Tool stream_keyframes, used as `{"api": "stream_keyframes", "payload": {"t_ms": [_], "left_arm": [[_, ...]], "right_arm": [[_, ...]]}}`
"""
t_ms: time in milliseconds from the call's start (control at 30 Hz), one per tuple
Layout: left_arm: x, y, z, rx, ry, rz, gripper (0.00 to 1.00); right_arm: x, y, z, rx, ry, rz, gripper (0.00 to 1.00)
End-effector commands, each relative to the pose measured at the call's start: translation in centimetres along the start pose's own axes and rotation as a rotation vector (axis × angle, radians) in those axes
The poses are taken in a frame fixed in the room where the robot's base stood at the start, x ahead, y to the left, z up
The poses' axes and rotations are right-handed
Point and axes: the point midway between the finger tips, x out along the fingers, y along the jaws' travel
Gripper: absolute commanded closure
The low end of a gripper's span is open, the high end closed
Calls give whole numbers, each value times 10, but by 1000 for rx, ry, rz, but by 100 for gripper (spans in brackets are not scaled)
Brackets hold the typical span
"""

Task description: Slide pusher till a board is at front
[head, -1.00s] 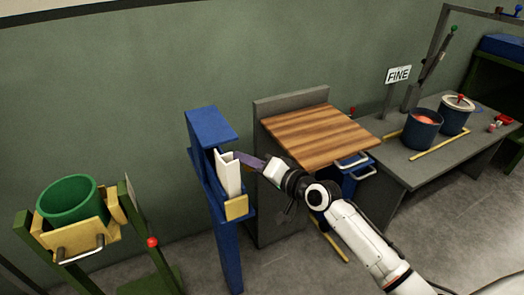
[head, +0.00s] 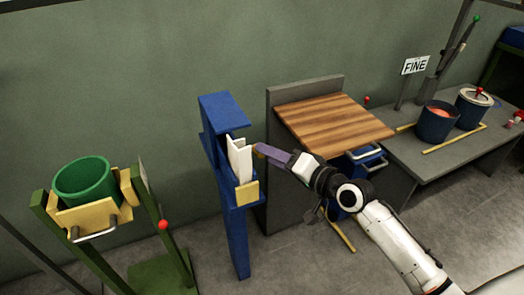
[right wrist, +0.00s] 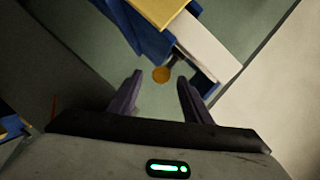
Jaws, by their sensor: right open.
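A blue upright stand (head: 234,215) holds a white angled piece (head: 239,160) with a yellow plate (head: 247,194) at its front. A small yellow-orange knob (right wrist: 160,74) on a dark stem shows in the right wrist view, beside the white part and the blue frame. I take it for the pusher's knob. My right gripper (head: 262,151) has purple fingers and is just right of the white piece. In the wrist view its open fingers (right wrist: 160,92) lie either side of the knob, which appears just beyond the tips; contact cannot be told. No board is clearly visible. My left gripper is out of view.
A wooden-topped grey cabinet (head: 335,122) stands right of the blue stand. A grey bench (head: 465,150) with blue pots and a FINE sign (head: 415,65) is farther right. A green bucket (head: 83,182) in a yellow cradle stands left. Some floor is clear.

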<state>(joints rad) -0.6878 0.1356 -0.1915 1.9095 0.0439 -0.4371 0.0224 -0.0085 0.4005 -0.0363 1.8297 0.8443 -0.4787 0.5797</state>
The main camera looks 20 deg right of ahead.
Motion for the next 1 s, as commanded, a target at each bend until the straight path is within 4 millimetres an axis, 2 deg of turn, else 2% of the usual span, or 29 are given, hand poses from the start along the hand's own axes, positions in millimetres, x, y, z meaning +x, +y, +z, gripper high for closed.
{"api": "stream_keyframes", "payload": {"t_ms": [100, 333, 900, 1000], "left_arm": [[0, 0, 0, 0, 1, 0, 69], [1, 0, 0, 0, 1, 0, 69], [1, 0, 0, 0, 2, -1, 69], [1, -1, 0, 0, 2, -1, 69]], "right_arm": [[-24, 2, 1, -2, -2, 3, 55], [-50, 2, 1, -2, -2, 3, 55], [-53, 1, 0, -1, -1, 1, 55], [-54, 8, 9, -16, -9, 17, 55]]}}
